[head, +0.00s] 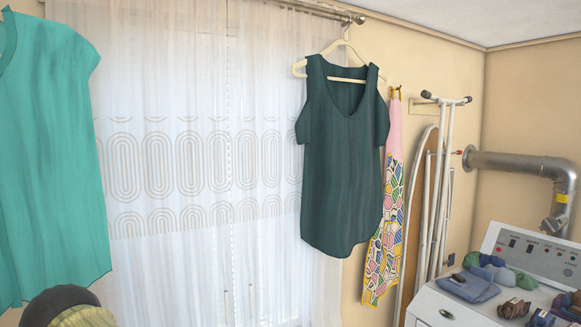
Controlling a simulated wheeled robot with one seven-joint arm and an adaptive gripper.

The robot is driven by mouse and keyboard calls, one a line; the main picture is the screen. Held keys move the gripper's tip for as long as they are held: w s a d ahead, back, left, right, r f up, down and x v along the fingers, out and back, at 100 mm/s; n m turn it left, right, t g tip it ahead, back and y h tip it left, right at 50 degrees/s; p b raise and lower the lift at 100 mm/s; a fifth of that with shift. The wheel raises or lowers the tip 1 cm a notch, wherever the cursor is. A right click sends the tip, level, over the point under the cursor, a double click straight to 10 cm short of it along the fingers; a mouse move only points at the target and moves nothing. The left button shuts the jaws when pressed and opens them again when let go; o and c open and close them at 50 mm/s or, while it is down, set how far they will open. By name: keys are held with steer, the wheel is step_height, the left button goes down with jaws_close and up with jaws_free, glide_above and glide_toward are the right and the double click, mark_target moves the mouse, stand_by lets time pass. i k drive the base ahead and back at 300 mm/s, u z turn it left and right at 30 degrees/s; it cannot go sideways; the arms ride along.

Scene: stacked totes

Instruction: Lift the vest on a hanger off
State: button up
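A dark teal vest-like top (340,170) with open shoulders hangs upright on a cream hanger (344,47). The hanger's hook is up at the metal rail (330,12) above the curtain. A brighter turquoise top (48,150) hangs at the left edge, cut off by the frame; whether it is on a hanger cannot be seen. The dark top hangs clear of the turquoise one, with its right edge close to a patterned apron-like cloth. My gripper is not seen in this view.
Sheer white curtains (185,90) hang behind. The patterned cloth (388,215), an ironing board (419,210) and a drying rack (444,170) are at the right wall. A white appliance (437,309) bears folded clothes. Dark and yellowish rounded things (62,304) show at bottom left.

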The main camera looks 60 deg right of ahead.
mark_target(343, 123)
steer(key=z, duration=2.9)
steer(key=k, duration=1.25)
steer(key=z, duration=0.65)
steer(key=i, duration=2.3)
steer(key=u, duration=1.55)
steer(key=i, duration=0.8)
steer(key=u, duration=0.8)
steer(key=k, duration=0.8)
steer(key=u, duration=0.05)
